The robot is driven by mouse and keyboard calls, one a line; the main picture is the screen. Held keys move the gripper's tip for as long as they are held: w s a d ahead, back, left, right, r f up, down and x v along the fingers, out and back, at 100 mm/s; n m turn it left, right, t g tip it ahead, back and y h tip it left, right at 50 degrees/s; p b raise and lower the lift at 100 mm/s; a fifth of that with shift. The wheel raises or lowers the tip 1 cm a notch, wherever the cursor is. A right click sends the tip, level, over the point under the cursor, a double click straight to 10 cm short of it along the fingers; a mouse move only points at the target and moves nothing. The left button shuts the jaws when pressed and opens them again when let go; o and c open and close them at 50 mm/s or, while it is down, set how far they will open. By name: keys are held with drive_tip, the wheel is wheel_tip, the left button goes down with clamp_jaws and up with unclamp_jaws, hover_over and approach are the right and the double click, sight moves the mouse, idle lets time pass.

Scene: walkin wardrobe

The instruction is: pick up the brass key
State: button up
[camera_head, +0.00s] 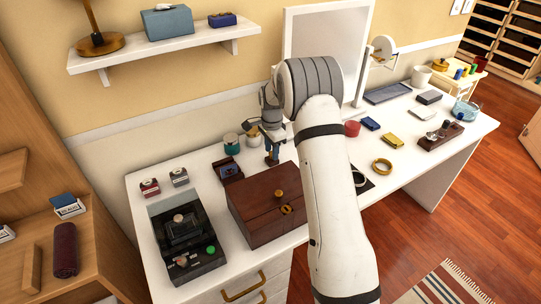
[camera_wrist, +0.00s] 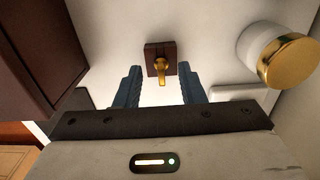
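The brass key (camera_wrist: 160,67) shows in the wrist view, set on a small dark brown block (camera_wrist: 151,50) on the white tabletop. My gripper (camera_wrist: 160,70) is open, with one blue-grey finger on each side of the key and a gap to each; nothing is held. In the head view my gripper (camera_head: 271,150) points down over the white table, just behind the dark wooden box. The key cannot be made out clearly there.
The dark wooden box (camera_head: 262,209) stands close beside my gripper. A white jar with a gold lid (camera_wrist: 284,58) is near the right finger in the wrist view. A black machine (camera_head: 180,240) stands at the table's left, and a mirror (camera_head: 325,55) stands behind.

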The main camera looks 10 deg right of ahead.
drive_tip(key=shift+d+f, duration=0.1)
drive_tip(key=shift+f, duration=0.65)
drive_tip(key=shift+c, duration=0.4)
drive_tip(key=shift+s, duration=0.1)
clamp_jaws()
